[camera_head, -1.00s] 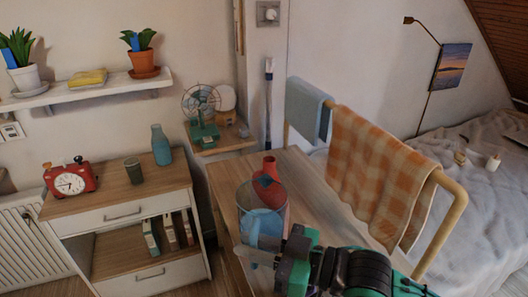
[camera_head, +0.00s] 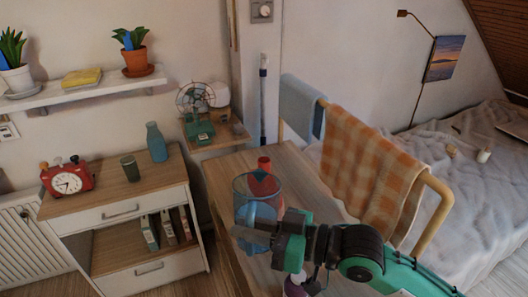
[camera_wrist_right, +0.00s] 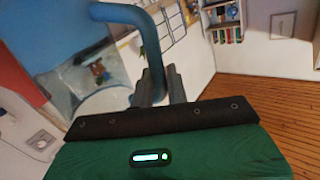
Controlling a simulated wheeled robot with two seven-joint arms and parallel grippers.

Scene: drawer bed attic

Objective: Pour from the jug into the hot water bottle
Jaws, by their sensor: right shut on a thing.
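The jug (camera_head: 242,190) is clear blue plastic and looks about upright above the wooden table, with a bluish lower part. My right gripper (camera_head: 256,232) is shut on its handle, in front of the body. The right wrist view shows the blue handle (camera_wrist_right: 151,48) between the fingers (camera_wrist_right: 158,88) and the clear jug body (camera_wrist_right: 95,85) to the left. The red hot water bottle (camera_head: 264,163) stands behind the jug; its neck shows above the rim and the rest shows only through the jug or is hidden. My left gripper is not in view.
A towel rail with an orange checked towel (camera_head: 365,165) and a blue towel (camera_head: 301,106) stands right of the table (camera_head: 222,172). A purple thing (camera_head: 296,288) shows partly below my right arm. A fan (camera_head: 199,110) stands on the shelf behind. A dresser is at left.

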